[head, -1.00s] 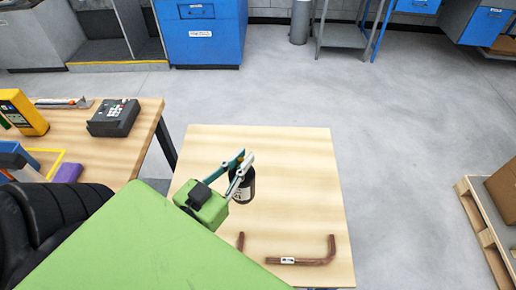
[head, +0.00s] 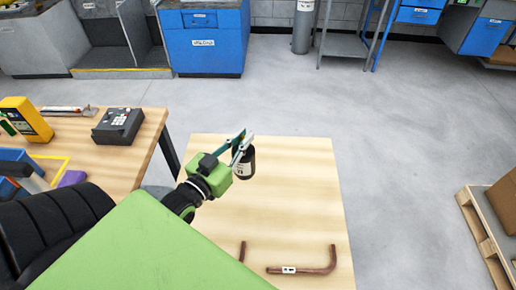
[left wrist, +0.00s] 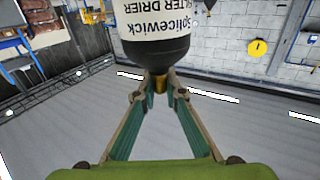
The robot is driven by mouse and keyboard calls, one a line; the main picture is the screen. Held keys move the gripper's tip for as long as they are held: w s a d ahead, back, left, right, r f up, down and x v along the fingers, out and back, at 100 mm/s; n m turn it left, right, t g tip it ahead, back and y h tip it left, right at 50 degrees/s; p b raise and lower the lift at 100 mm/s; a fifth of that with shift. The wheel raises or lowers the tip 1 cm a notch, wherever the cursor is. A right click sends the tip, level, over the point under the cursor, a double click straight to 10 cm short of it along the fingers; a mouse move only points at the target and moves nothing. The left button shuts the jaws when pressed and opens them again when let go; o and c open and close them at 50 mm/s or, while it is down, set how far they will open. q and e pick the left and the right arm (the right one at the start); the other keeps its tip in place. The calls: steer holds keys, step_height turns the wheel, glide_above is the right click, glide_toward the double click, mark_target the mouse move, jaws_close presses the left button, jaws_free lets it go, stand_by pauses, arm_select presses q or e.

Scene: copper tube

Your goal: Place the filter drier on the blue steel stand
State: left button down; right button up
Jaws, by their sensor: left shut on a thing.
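The filter drier (head: 245,163), a black cylinder with a white label, hangs from my left gripper (head: 244,142) above the light wooden table. In the left wrist view the filter drier (left wrist: 152,32) shows its printed label, and the fingers of my left gripper (left wrist: 160,84) are shut on its narrow brass end. A steel stand with a grey top and blue legs (head: 345,45) is at the back right; I cannot tell if it is the blue steel stand. A blue cabinet (head: 203,45) stands at the back. My right gripper is not in view.
Bent copper tubes (head: 310,269) lie on the front of the wooden table (head: 300,200). Another table at left holds a dark keypad device (head: 118,126) and a yellow meter (head: 25,118). A pallet (head: 485,235) with a box is at right. The middle floor is clear.

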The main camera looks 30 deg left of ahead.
arm_select(q)
steer(key=w+d+f, duration=0.1)
steer(key=w+f, duration=0.4)
steer(key=f, duration=0.4)
steer(key=shift+w, duration=0.35)
steer(key=shift+f, duration=0.2)
steer(key=c, duration=2.1)
jaws_free()
steer(key=shift+f, duration=0.1)
steer(key=shift+s, duration=0.15)
